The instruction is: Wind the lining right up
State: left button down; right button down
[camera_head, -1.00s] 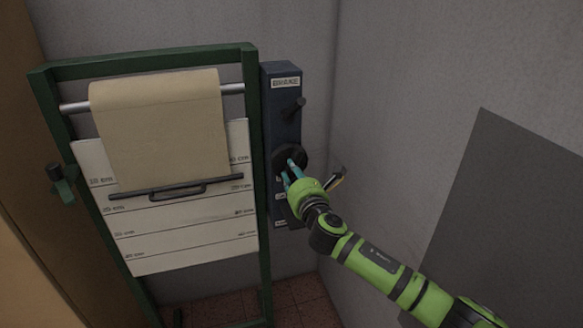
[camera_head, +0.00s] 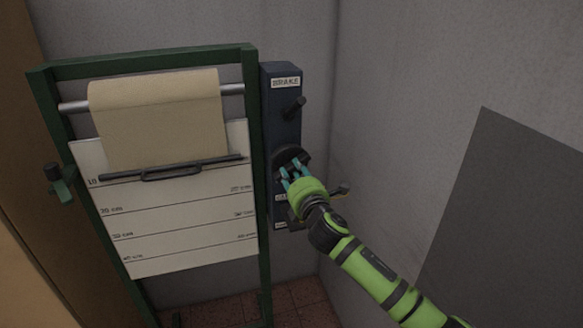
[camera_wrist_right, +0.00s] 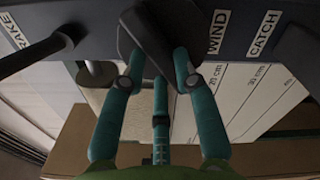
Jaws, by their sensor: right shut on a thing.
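The tan lining (camera_head: 155,122) hangs from a metal roller (camera_head: 232,89) at the top of a green frame. Its dark bottom bar (camera_head: 215,161) lies just above the 10 line on the white scale board (camera_head: 185,255). My right gripper (camera_head: 290,172) is shut on the dark winding knob (camera_head: 285,156) on the blue box right of the frame. In the right wrist view the teal fingers (camera_wrist_right: 158,75) close around the dark knob (camera_wrist_right: 135,38), near the WIND label. The fingers partly hide the knob in the head view. My left gripper is not in view.
The blue box (camera_head: 281,125) carries a BRAKE label and a dark peg (camera_head: 296,106) above the knob. The wrist view shows a CATCH label (camera_wrist_right: 263,35) beside WIND. A grey wall stands close on the right; a grey panel (camera_head: 510,220) is at far right.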

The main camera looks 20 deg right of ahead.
jog(key=shift+d+f, duration=0.25)
jog(key=shift+d, duration=0.1)
jog(key=shift+f+m, duration=0.1)
jog(key=shift+m, duration=1.8)
jog(key=shift+f+b, duration=0.15)
jog(key=shift+b, duration=0.15)
jog(key=shift+a+m, duration=0.1)
jog(key=shift+m, duration=0.9)
jog(key=c, duration=1.1)
grip_release()
jog(key=shift+s+m, duration=0.1)
jog(key=shift+m, duration=0.3)
jog(key=shift+s, duration=0.1)
